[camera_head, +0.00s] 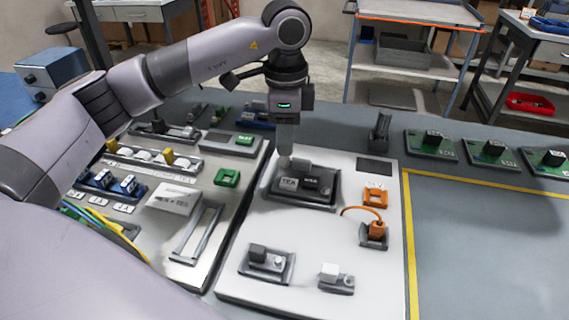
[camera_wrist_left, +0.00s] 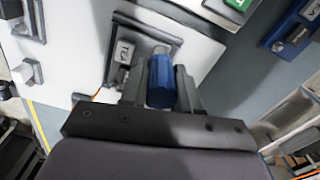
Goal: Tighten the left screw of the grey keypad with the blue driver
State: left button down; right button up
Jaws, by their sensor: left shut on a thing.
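The grey keypad (camera_head: 318,201) is a dark grey plate with two labelled blocks on the white panel, in the middle of the head view. My left gripper (camera_head: 286,148) points down over its left, far end. In the left wrist view my gripper (camera_wrist_left: 162,88) is shut on the blue driver (camera_wrist_left: 163,80), whose handle sits between the fingers. Part of the keypad (camera_wrist_left: 124,50) shows just beyond the driver there. The left screw and the driver's tip are hidden, so I cannot tell whether they touch. My right gripper is not in view.
The white panel (camera_head: 230,290) also carries an orange plug (camera_head: 376,230) with a cable and small grey fixtures near its front. Green boards (camera_head: 430,143) stand at right. The grey table at right front is clear.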

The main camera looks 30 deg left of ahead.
pick_arm(q)
jog(key=m, duration=0.6)
jog(key=shift+m, duration=0.3)
jog(key=m+b, duration=0.1)
jog(key=m, duration=0.6)
jog(key=shift+s, duration=0.1)
jog(key=m, duration=0.6)
jog(key=shift+m, duration=0.4)
jog(key=m+b, duration=0.1)
jog(key=m, duration=0.6)
jog(key=shift+a, duration=0.1)
jog(key=shift+r+p, duration=0.65)
jog(key=shift+r, duration=0.15)
